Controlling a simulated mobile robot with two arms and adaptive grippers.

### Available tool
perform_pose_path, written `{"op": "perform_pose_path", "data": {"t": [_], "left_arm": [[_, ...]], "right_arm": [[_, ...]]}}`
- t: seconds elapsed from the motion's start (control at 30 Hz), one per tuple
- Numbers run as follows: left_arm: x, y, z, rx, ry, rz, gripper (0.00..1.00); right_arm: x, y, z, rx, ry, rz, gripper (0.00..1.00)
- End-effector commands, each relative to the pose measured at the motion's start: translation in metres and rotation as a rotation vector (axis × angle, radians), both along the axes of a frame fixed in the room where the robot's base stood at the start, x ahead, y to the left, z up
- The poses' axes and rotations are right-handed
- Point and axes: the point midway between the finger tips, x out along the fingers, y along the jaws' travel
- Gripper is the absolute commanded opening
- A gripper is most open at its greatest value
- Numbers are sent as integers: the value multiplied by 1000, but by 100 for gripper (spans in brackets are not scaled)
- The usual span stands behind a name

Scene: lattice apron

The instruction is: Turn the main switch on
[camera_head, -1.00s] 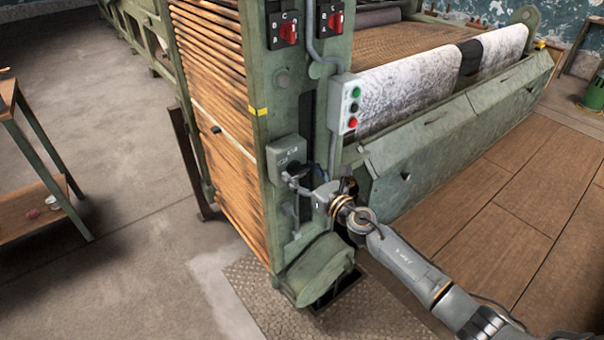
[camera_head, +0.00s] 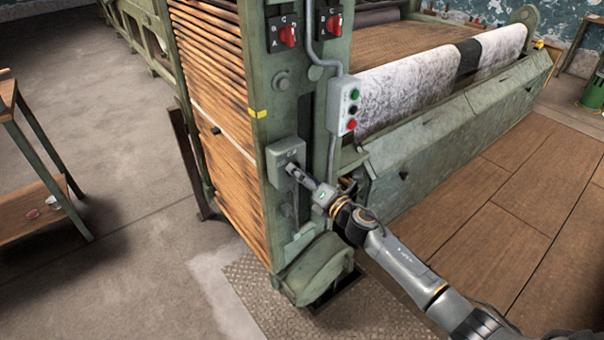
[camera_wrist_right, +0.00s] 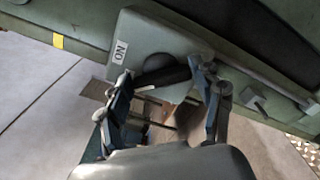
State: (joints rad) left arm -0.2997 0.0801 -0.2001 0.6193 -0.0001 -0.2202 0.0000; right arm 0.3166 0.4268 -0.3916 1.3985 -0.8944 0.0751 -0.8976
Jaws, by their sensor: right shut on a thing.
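The main switch is a grey-green box (camera_head: 282,152) on the front post of the machine. In the right wrist view the box (camera_wrist_right: 145,45) shows an "ON" label, a round boss and a dark handle (camera_wrist_right: 168,76). My right gripper (camera_head: 291,171) is at the lower front of the box. In the right wrist view its two fingers (camera_wrist_right: 166,78) are shut on the dark handle, one on each side. The handle is mostly hidden by the gripper in the head view. My left gripper is not in view.
A push-button box (camera_head: 349,106) with green, black and red buttons hangs right of the post. Two red rotary switches (camera_head: 288,36) (camera_head: 334,22) sit higher up. A rounded green housing (camera_head: 312,268) is below. A side table (camera_head: 35,205) stands at left, with open floor between.

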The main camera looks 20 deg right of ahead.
Motion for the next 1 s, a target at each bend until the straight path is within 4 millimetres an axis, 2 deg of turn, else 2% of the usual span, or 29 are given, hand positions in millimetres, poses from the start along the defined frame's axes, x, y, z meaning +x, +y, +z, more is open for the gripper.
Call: {"op": "perform_pose_path", "data": {"t": [0.6, 1.0], "left_arm": [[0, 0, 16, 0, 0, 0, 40], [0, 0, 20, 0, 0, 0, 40]], "right_arm": [[1, -2, -2, 509, 186, -2, 34], [0, -2, -3, 673, 246, -2, 34]]}}
